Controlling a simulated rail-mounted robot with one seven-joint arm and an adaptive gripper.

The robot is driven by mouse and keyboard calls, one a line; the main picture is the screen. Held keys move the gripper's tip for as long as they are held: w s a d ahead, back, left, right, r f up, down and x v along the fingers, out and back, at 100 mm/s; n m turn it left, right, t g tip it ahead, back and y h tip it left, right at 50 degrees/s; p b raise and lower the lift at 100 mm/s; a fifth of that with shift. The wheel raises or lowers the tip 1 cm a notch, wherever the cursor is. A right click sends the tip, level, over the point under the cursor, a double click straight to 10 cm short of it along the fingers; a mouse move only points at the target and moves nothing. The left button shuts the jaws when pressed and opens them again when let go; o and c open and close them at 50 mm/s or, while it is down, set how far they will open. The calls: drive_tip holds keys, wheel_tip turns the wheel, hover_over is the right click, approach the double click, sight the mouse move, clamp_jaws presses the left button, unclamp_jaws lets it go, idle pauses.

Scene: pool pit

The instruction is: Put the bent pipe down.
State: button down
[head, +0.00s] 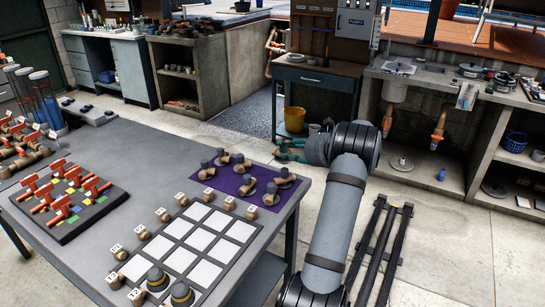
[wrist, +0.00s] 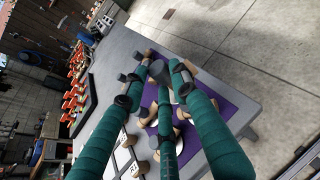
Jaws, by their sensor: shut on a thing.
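My gripper (head: 282,150) with teal-wrapped fingers is just beyond the far right edge of the grey table in the head view. In the wrist view its fingers (wrist: 160,67) close around a bent pipe (wrist: 158,71), which shows as a grey end between the tips. Most of that pipe is hidden by the fingers. More bent pipes (head: 243,163), tan with dark grey ends, stand on a purple mat (head: 226,181) on the table. The mat also shows below the fingers in the wrist view (wrist: 196,128).
A black tray (head: 72,200) with orange-handled valves stands to the left.

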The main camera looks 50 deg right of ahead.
drive_tip(key=s+d+r, duration=0.1)
drive_tip(key=s+r, duration=0.1)
drive_tip(key=s, duration=0.2)
drive_tip(key=w+a+r+n+y+p, duration=0.1)
drive_tip(key=w+a+r, duration=0.1)
drive_tip(key=w+a, duration=1.3)
drive_tip(key=w+a+p, duration=0.1)
drive_tip(key=w+a, duration=0.7)
drive_tip(key=a, duration=0.6)
drive_tip(key=a+n+y+p, duration=0.1)
drive_tip(key=a+p, duration=0.1)
drive_tip(key=a, duration=1.7)
drive_tip(key=s+a+f, duration=0.2)
drive_tip(key=s+a, duration=1)
drive_tip(key=a, duration=0.2)
drive_tip(key=shift+a+f+y+p, duration=0.15)
drive_tip(key=shift+f+y+p, duration=0.15)
drive_tip(key=shift+f+p, duration=0.1)
